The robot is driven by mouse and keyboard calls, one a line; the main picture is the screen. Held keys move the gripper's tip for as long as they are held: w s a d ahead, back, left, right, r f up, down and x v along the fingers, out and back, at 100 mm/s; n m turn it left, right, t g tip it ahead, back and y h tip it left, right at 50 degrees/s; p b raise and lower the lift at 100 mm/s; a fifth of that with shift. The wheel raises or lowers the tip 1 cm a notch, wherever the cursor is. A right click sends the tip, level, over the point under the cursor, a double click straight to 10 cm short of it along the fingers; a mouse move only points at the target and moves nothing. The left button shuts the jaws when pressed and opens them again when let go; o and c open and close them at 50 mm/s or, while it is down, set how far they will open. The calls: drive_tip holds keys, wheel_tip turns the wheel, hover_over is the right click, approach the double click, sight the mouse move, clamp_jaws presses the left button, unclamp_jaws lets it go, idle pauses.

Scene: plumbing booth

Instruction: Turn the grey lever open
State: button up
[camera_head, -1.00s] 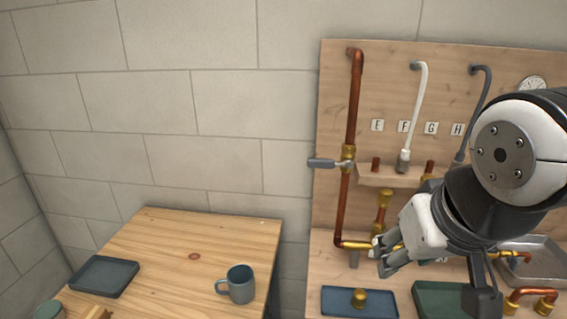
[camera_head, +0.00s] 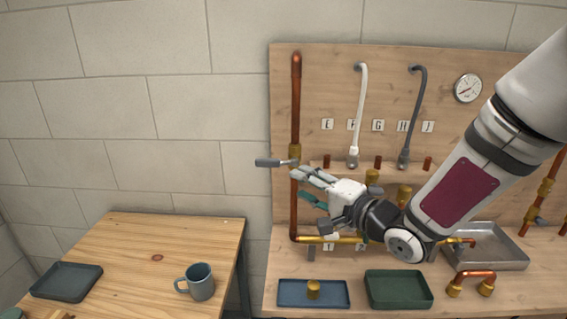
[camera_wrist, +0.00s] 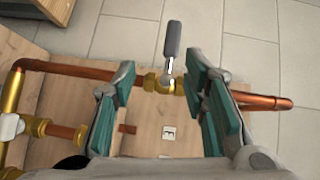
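The grey lever (camera_head: 268,162) points left from a brass valve (camera_head: 295,153) on the upright copper pipe (camera_head: 296,100), about level and square to the pipe. My gripper (camera_head: 303,185) is close to the valve, just below and right of it, with its fingers spread. In the wrist view the grey lever (camera_wrist: 173,38) lies beyond the fingertips, between the lines of the two teal-padded fingers. I see no clear contact with the lever.
A white hose (camera_head: 362,110) and a dark grey hose (camera_head: 419,110) hang on the board right of the pipe. A blue tray (camera_head: 335,301) and green tray (camera_head: 398,303) lie below. A wooden table (camera_head: 160,245) with a mug (camera_head: 200,283) stands left. Bare wall lies left of the lever.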

sight(270, 164)
drive_tip(key=shift+m+y, duration=0.5)
drive_tip(key=x, duration=0.8)
drive_tip(key=r+x, duration=0.1)
drive_tip(key=x, duration=0.4)
drive_tip(key=shift+w+a, duration=0.1)
drive_tip(key=shift+a, duration=0.05)
clamp_jaws()
